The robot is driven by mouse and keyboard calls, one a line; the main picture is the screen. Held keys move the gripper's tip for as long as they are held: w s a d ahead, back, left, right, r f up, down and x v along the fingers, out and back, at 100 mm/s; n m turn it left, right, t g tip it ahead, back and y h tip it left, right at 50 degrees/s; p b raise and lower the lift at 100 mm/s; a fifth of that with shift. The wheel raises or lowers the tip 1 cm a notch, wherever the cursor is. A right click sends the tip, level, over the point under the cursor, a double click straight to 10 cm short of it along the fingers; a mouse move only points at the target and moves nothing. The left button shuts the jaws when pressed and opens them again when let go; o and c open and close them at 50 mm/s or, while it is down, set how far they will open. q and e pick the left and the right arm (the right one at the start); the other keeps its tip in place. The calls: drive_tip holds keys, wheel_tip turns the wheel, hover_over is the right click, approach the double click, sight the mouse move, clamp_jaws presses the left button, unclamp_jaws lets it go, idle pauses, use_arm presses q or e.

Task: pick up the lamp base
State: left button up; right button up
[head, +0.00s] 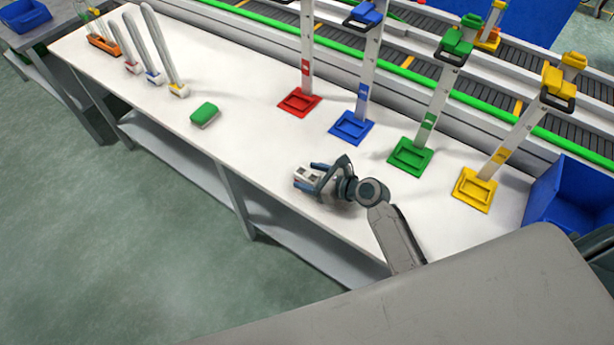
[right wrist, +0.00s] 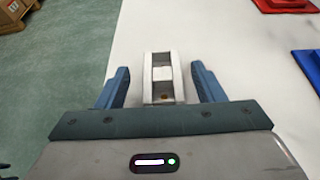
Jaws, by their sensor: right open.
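The lamp base appears to be a small white and grey block (head: 302,175) on the white table near its front edge. In the right wrist view, the block (right wrist: 152,80) has pale side walls, a white middle piece and a grey part nearer me. My right gripper (head: 309,177) is open at the block, with one blue finger on each side. In the right wrist view, a gap shows between the block and each finger of the right gripper (right wrist: 160,78). Whether the block touches the table under it is hidden. My left gripper is not in view.
Red (head: 300,102), blue (head: 351,128), green (head: 410,157) and yellow (head: 474,190) bases with tall stands line the table's back. A green-topped block (head: 205,114) lies left. Tall white pieces (head: 160,50) stand farther left. A blue bin (head: 565,200) is right.

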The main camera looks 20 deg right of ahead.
sight(307, 174)
drive_tip(key=x, duration=0.3)
drive_tip(key=shift+w, duration=0.25)
drive_tip(key=shift+a, duration=0.1)
drive_tip(key=c, duration=1.1)
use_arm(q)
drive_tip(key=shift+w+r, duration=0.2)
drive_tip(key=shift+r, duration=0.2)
